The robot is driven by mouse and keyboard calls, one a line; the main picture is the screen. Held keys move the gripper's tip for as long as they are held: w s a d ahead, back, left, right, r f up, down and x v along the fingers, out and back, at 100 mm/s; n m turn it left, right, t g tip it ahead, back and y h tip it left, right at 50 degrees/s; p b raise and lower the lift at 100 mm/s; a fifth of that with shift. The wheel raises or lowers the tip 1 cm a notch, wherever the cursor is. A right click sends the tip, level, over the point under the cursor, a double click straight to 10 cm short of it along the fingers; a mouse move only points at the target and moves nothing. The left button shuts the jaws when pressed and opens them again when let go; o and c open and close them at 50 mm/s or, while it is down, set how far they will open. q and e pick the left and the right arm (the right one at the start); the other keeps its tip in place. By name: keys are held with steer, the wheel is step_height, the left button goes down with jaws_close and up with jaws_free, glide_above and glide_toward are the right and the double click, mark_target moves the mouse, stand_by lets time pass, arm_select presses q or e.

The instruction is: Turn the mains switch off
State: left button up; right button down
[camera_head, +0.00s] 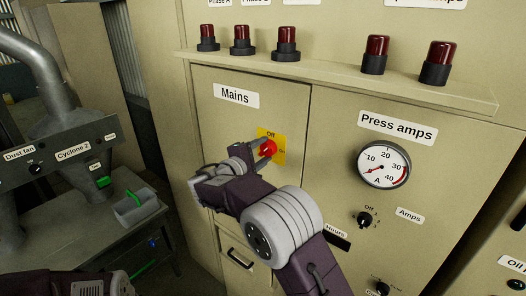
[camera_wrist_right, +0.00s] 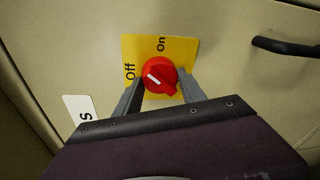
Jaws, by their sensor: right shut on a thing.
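The mains switch is a red rotary knob (camera_head: 269,148) on a yellow plate (camera_head: 279,156), below the "Mains" label (camera_head: 236,96) on the beige cabinet door. In the right wrist view the red knob (camera_wrist_right: 164,67) sits between the words "Off" and "On" on the yellow plate (camera_wrist_right: 188,50). The white mark on the knob lies on its left side, toward "Off". My right gripper (camera_head: 262,147) is at the plate, its two fingers (camera_wrist_right: 158,82) on either side of the knob and shut on it. Only part of my left arm shows at the lower left; its gripper is out of view.
A ledge (camera_head: 350,76) with several red lamps runs above the door. Right of the door are a "Press amps" dial (camera_head: 384,164) and an amps selector knob (camera_head: 365,219). A door handle (camera_wrist_right: 285,47) shows in the wrist view. A grey bench (camera_head: 75,225) stands at left.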

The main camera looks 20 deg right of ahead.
steer(key=n+p, duration=0.1)
steer(key=n, duration=0.2)
steer(key=shift+r+g+p, duration=0.1)
steer(key=shift+g+p, duration=0.2)
steer(key=shift+p, duration=0.1)
steer(key=shift+f+n+g+h+p, duration=0.2)
steer(key=shift+n+g+h+p, duration=0.2)
steer(key=shift+n+p, duration=1.1)
steer(key=shift+n, duration=0.5)
steer(key=c, duration=0.7)
jaws_free()
